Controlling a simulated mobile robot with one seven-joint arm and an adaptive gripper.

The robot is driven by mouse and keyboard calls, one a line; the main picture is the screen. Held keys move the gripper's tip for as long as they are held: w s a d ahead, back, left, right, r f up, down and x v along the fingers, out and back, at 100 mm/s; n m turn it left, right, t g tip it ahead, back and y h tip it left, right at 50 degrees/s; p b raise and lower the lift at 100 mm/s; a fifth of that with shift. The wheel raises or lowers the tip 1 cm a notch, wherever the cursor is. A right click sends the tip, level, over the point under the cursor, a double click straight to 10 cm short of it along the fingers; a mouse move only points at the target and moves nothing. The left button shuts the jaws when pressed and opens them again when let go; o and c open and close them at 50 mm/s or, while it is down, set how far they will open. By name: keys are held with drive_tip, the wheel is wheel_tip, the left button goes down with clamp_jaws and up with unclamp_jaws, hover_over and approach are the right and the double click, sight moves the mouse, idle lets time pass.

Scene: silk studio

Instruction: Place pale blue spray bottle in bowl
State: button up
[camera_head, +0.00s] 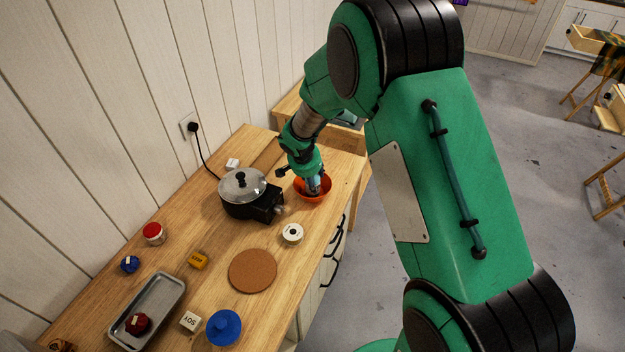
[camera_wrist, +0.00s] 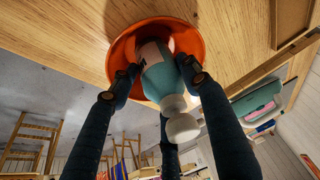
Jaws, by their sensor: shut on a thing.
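The pale blue spray bottle (camera_wrist: 160,77), with a white cap or nozzle end, is between my gripper's fingers in the wrist view. My gripper (camera_wrist: 163,78) is shut on it. The orange bowl (camera_wrist: 122,50) is right behind the bottle in that view, and the bottle's far end overlaps its inside. In the head view my gripper (camera_head: 313,186) points down into the orange bowl (camera_head: 312,199) on the wooden worktop, with the bottle mostly hidden by the gripper. I cannot tell whether the bottle touches the bowl's bottom.
A black cooker with a lidded pot (camera_head: 242,186) stands close left of the bowl. A white roll (camera_head: 292,233) and a cork mat (camera_head: 253,271) lie nearer.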

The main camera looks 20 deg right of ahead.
drive_tip(key=shift+f, duration=0.1)
drive_tip(key=o, duration=1.3)
drive_tip(key=shift+o, duration=0.2)
drive_tip(key=v, duration=1.2)
drive_tip(key=shift+p, duration=0.4)
